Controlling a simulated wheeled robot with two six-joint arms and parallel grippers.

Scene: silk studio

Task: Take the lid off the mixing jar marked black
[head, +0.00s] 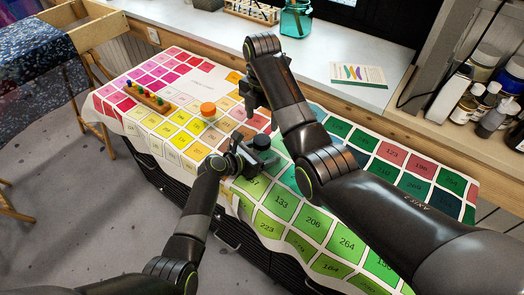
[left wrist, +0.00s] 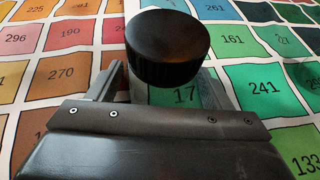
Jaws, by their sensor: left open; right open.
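A round black lid (head: 262,142) sits on a jar on the colour chart, near the middle of the head view. In the left wrist view the black lid (left wrist: 168,45) is straight ahead, with the jar's body mostly hidden below it. No marking can be read on the jar. My left gripper (head: 242,158) is open right beside the jar, low over the chart; whether a finger touches it, I cannot tell. My right gripper (head: 250,88) is open and empty above the chart, farther back. Another jar with an orange lid (head: 208,109) stands to the left.
A wooden rack with coloured pegs (head: 147,98) lies at the chart's left. The numbered colour chart (head: 313,218) covers the table. Behind are a white sill with a leaflet (head: 358,75) and a teal jar (head: 296,20). Bottles (head: 465,105) crowd a shelf at right.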

